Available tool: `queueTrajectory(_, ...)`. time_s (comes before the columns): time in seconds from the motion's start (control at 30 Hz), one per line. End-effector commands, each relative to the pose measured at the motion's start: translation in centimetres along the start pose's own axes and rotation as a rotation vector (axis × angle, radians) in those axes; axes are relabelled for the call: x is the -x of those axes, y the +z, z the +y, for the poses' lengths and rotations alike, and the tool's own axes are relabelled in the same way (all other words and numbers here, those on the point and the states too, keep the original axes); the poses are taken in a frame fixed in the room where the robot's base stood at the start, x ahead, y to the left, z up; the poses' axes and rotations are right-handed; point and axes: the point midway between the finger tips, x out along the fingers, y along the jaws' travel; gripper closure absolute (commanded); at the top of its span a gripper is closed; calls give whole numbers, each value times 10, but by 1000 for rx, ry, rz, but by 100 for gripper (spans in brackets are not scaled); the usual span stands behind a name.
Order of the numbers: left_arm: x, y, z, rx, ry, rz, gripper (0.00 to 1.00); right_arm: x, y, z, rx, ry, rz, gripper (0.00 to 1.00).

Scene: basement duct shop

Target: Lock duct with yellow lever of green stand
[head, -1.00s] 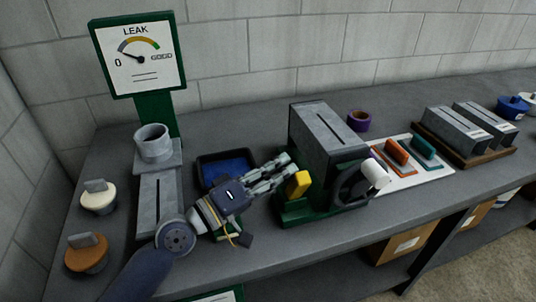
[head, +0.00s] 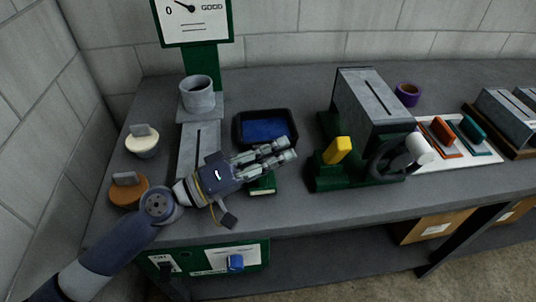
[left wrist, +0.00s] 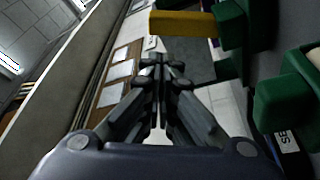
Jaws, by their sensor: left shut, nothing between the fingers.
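The green stand (head: 335,182) is right of centre on the bench, with the grey box-shaped duct (head: 372,105) standing in it, its slot on top. The yellow lever (head: 338,150) stands up, slightly tilted, at the stand's front left; it also shows at the top of the left wrist view (left wrist: 185,23), sticking out of a green mount. My left gripper (head: 290,149) is shut and empty, left of the lever with a visible gap. Its fingers (left wrist: 159,66) point below the lever in the left wrist view. My right gripper is not in view.
A dark wheel with a white handle (head: 420,148) is at the stand's right. A blue-lined tray (head: 265,112) lies behind my left gripper. A leak gauge (head: 194,15) and grey duct piece (head: 198,146) stand left. A white board (head: 478,157) holds orange and teal tools.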

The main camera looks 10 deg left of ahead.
Motion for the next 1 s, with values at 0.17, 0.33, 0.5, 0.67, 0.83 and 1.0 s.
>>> queueTrajectory(0.17, 16, 0, 0, 2, 0, 3, 100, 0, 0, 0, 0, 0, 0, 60)
queueTrajectory(0.33, 22, -1, 0, 0, 1, 2, 100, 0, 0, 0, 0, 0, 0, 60)
queueTrajectory(0.5, 23, -1, 0, -2, 2, 3, 100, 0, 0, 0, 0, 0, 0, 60)
queueTrajectory(0.67, 22, -1, 0, -2, 2, 3, 100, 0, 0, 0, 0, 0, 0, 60)
queueTrajectory(0.83, 22, -1, 0, -2, 2, 3, 100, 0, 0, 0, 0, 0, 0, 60)
queueTrajectory(1.0, 22, -1, 0, -2, 2, 3, 100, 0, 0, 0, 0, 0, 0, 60)
